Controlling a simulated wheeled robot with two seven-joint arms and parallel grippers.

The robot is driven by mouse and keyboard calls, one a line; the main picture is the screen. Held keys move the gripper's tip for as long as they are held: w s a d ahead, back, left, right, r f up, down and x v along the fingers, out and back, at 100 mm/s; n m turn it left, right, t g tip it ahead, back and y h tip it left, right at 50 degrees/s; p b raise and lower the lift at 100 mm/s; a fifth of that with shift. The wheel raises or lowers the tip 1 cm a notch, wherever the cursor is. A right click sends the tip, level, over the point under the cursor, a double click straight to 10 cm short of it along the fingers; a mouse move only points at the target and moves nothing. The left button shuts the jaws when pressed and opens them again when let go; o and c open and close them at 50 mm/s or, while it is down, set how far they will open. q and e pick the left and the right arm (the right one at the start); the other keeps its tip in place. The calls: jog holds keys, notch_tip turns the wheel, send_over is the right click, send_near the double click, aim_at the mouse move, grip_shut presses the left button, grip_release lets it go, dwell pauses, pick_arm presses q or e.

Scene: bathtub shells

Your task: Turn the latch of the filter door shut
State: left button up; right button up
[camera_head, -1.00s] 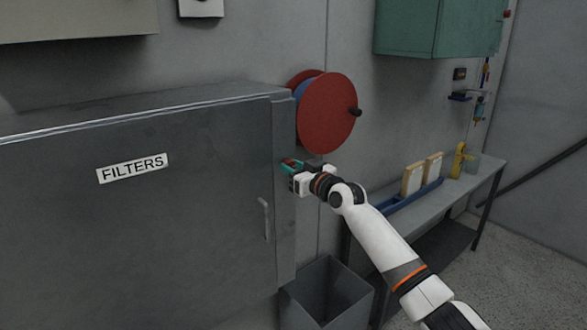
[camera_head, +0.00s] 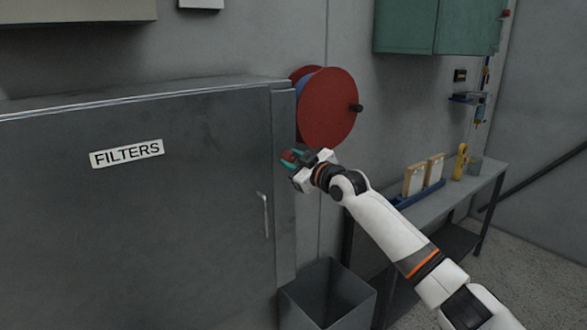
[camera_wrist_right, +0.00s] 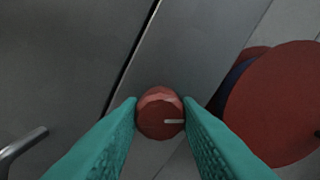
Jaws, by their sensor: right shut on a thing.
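The grey filter door (camera_head: 130,220), labelled FILTERS, lies flat against its cabinet with a thin dark seam at its right edge. The latch is a red round knob (camera_wrist_right: 160,112) with a white mark, on the strip beside the door; in the right wrist view the mark points right. In the head view the knob (camera_head: 289,155) is partly hidden by my fingers. My right gripper (camera_wrist_right: 160,115) is shut on the knob, with one teal finger on each side. My left gripper is not in view.
A door handle (camera_head: 265,215) stands out below the knob. A red reel (camera_head: 328,106) is on the wall close behind my right gripper. A grey bin (camera_head: 328,295) stands below. A bench (camera_head: 440,205) with a blue tray is at the right.

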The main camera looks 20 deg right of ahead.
jog(key=shift+n, duration=0.9)
jog(key=n+p, duration=0.1)
jog(key=n, duration=0.1)
jog(key=shift+r+n, duration=0.15)
jog(key=shift+n, duration=0.25)
jog(key=n+p, duration=0.3)
jog(key=n, duration=0.1)
jog(key=shift+n+p, duration=0.9)
jog(key=shift+n, duration=0.8)
jog(key=shift+f, duration=0.2)
jog(key=o, duration=1)
